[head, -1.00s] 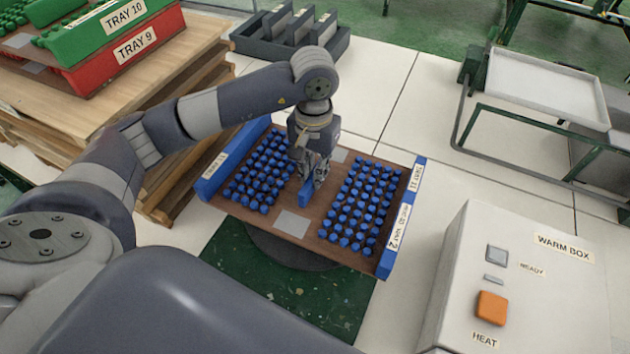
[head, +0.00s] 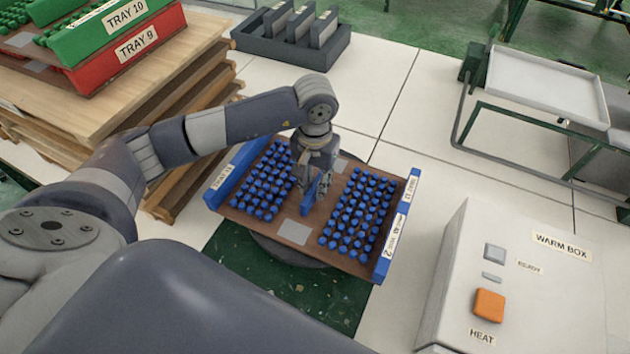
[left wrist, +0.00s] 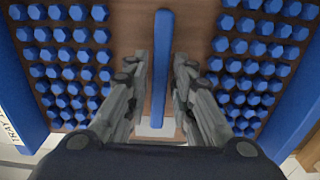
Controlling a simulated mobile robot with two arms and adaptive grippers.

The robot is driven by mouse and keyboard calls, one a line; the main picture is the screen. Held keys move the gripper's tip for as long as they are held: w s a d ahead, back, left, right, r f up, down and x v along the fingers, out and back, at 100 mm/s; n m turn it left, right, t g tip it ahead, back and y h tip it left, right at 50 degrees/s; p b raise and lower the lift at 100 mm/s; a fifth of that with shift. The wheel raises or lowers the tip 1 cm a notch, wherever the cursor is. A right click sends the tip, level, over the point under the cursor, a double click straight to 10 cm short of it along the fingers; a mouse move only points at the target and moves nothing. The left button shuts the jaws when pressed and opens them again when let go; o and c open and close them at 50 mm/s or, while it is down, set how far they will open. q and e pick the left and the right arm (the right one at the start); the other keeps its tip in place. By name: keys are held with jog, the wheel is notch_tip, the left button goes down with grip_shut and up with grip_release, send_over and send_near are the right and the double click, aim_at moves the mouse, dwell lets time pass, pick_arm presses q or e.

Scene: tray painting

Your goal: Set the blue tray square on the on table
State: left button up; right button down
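The blue tray (head: 293,233) has a brown floor, blue end walls and two blocks of small blue pieces. It sits over a dark round table (head: 275,250), which is mostly hidden beneath it; whether the tray is exactly square on it I cannot tell. A blue upright bar handle (left wrist: 161,75) runs along the tray's middle. My left gripper (head: 314,190) is low over the tray's middle. In the left wrist view its fingers (left wrist: 160,95) stand on either side of the handle with narrow gaps, open around it. My right gripper is in neither view.
A stack of wooden boards with red (head: 140,42) and green (head: 125,12) trays stands at the left. A grey rack (head: 290,50) is behind the tray. The warm box (head: 530,290) is at the right front. White floor tiles lie between.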

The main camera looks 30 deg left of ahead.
aim_at(315, 185)
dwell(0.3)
pick_arm(q)
jog(key=shift+r, duration=0.2)
jog(key=shift+w+r, duration=0.1)
jog(key=shift+r, duration=0.25)
notch_tip(315, 185, up, 11)
jog(key=b, duration=0.2)
jog(key=shift+b, duration=0.4)
jog(key=shift+r, duration=0.1)
